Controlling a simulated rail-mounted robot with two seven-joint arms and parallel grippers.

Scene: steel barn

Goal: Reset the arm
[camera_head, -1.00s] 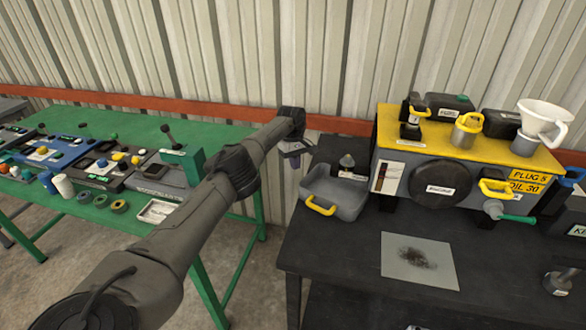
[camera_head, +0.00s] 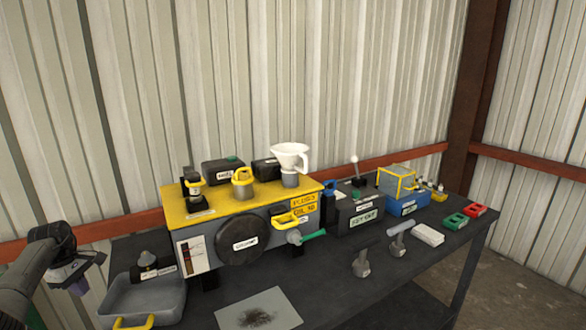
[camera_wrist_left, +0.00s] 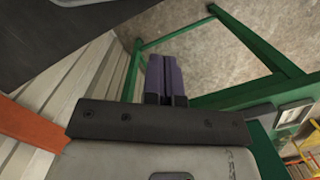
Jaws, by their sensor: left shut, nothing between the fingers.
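My left gripper (camera_head: 72,278) is at the left edge of the head view, on my left arm (camera_head: 28,275). It hangs in the air to the left of the grey tray with the yellow handle (camera_head: 165,296). In the left wrist view its purple fingers (camera_wrist_left: 165,72) are together and empty, with the green table frame (camera_wrist_left: 200,28) and the concrete floor beyond them. My right gripper is not in view.
A dark bench (camera_head: 340,275) carries a yellow-topped machine (camera_head: 250,203) with a white funnel (camera_head: 290,155) on it. A stained sheet (camera_head: 258,310) lies in front. A blue box (camera_head: 408,202) and red and green blocks stand to the right. A corrugated wall (camera_head: 220,80) is behind.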

